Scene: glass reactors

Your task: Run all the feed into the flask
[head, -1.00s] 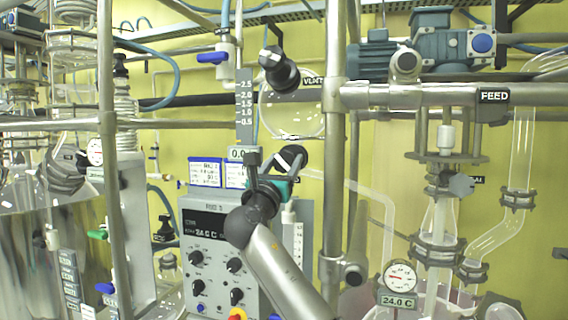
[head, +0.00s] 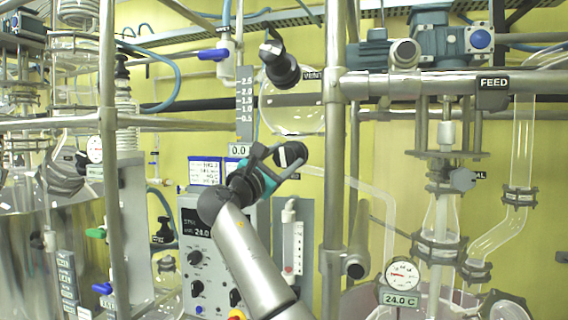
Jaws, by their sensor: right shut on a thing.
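My right gripper (head: 278,165) is shut on a black valve knob (head: 291,153) with a white stripe, below a round glass vessel (head: 290,108). The teal-edged fingers lean to the upper right and partly hide the knob. The vessel looks clear and no liquid can be made out in it. A grey scale (head: 244,100) beside it has a display (head: 239,150) reading 0.0. A second black knob (head: 281,66) stands above the vessel, by a partly hidden label. A FEED label (head: 493,83) hangs at the right. I cannot tell which glass is the flask. My left gripper is out of view.
A grey control box (head: 205,270) stands behind my right arm. Steel posts (head: 335,130) frame the space, with glass tubing (head: 515,150) and a dial gauge (head: 402,273) reading 24.0 C to the right. A blue-handled valve (head: 214,54) is upper left.

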